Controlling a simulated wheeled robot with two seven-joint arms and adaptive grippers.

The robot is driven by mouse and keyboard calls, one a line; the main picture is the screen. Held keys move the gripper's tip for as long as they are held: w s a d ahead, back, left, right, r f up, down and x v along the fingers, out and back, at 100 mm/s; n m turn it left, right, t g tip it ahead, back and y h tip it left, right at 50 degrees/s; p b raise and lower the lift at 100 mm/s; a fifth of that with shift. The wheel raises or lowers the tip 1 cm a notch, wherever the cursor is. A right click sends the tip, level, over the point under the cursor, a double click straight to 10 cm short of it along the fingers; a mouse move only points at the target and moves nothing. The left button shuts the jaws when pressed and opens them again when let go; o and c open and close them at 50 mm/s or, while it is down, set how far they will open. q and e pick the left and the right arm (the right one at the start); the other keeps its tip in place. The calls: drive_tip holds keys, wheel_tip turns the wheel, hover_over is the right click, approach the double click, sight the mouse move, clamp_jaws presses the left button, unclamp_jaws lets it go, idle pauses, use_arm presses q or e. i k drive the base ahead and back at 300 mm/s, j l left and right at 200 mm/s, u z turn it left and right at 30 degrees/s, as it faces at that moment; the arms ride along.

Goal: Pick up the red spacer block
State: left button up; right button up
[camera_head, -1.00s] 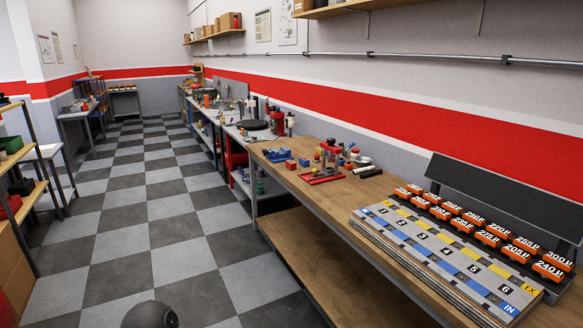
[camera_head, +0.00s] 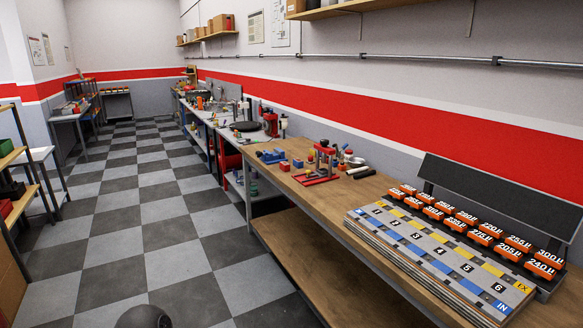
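A small red block (camera_head: 284,166), which looks like the red spacer block, sits on the wooden workbench (camera_head: 262,153) near its far end. It is small in the head view, and its details are hard to make out. A small blue block (camera_head: 298,163) is just to its right. A blue vise-like fixture (camera_head: 271,156) is behind and to the left of it. Neither of my grippers shows in the head view.
A red press-like fixture (camera_head: 318,172) stands right of the blocks. A numbered grey board (camera_head: 435,260) and a rack of orange labelled blocks (camera_head: 480,230) fill the bench's near end. The checkered floor (camera_head: 120,220) left of the bench is open.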

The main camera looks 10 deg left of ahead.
sight(285, 166)
drive_tip(key=i+j+u, duration=0.3)
drive_tip(key=i, duration=0.2)
drive_tip(key=i+j+u, duration=0.25)
drive_tip(key=i, duration=0.75)
drive_tip(key=i+u, duration=0.25)
drive_tip(key=i, duration=0.7)
